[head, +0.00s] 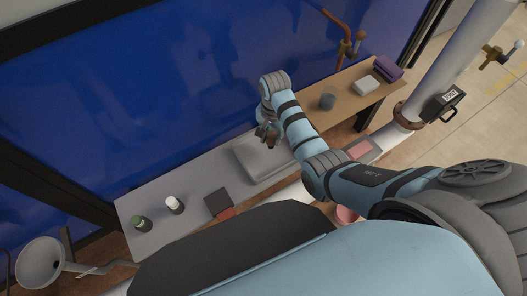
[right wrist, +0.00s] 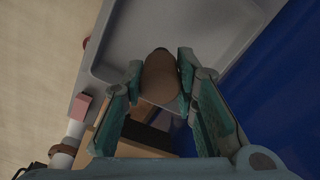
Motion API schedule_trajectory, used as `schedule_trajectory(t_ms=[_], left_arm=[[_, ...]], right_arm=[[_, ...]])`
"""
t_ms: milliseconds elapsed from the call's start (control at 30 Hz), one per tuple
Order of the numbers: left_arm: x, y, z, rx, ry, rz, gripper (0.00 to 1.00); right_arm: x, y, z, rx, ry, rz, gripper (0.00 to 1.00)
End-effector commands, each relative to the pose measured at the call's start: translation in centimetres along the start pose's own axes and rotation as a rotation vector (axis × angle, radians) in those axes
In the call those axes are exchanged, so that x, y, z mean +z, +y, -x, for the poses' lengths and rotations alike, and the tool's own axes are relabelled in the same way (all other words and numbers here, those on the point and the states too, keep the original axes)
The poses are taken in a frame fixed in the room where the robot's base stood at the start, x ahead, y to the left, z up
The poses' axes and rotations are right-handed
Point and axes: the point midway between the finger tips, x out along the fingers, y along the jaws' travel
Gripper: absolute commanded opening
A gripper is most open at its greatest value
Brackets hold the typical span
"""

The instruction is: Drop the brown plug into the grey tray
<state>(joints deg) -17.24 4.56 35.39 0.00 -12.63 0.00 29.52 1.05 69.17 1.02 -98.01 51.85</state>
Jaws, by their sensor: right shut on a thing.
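My right gripper (head: 267,131) is above the far edge of the grey tray (head: 254,163), which lies on the light grey bench in the head view. In the right wrist view its two green fingers (right wrist: 161,66) are shut on the brown plug (right wrist: 160,86), a rounded brown piece. The tray's raised rim and floor (right wrist: 130,35) show behind the plug in that view. The plug is hard to make out in the head view. My left gripper is not in view.
On the bench to the left stand a green-topped cylinder (head: 136,221), a white-topped cylinder (head: 172,204) and a dark box (head: 217,202). A wooden shelf on the right holds a grey cylinder (head: 327,101), a white block (head: 365,87) and a purple item (head: 388,68). A blue wall (head: 120,90) stands behind.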

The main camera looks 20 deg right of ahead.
Motion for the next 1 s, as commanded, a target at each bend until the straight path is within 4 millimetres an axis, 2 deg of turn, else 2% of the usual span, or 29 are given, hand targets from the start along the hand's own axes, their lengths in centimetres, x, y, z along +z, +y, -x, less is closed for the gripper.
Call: schedule_trajectory(t_ms=[67,100,200,467,567,833,1000], left_arm=[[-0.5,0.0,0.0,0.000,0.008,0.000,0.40],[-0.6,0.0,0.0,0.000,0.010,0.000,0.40],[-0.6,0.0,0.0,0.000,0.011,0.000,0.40],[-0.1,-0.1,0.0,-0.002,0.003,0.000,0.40],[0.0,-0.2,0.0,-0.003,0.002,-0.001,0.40],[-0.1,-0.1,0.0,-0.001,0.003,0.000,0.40],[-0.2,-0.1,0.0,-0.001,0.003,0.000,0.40]], right_arm=[[0.0,0.0,0.0,0.000,0.000,-0.001,0.00],[0.0,0.1,0.0,0.000,0.000,-0.001,0.33],[0.0,0.1,0.0,0.000,0.000,-0.001,0.49],[0.0,0.1,0.0,0.001,0.000,-0.002,0.50],[-0.1,0.1,0.6,0.000,0.001,-0.002,0.50],[-0.1,0.1,6.1,-0.004,0.004,-0.002,0.50],[0.1,0.2,7.6,-0.001,0.002,-0.002,0.50]])
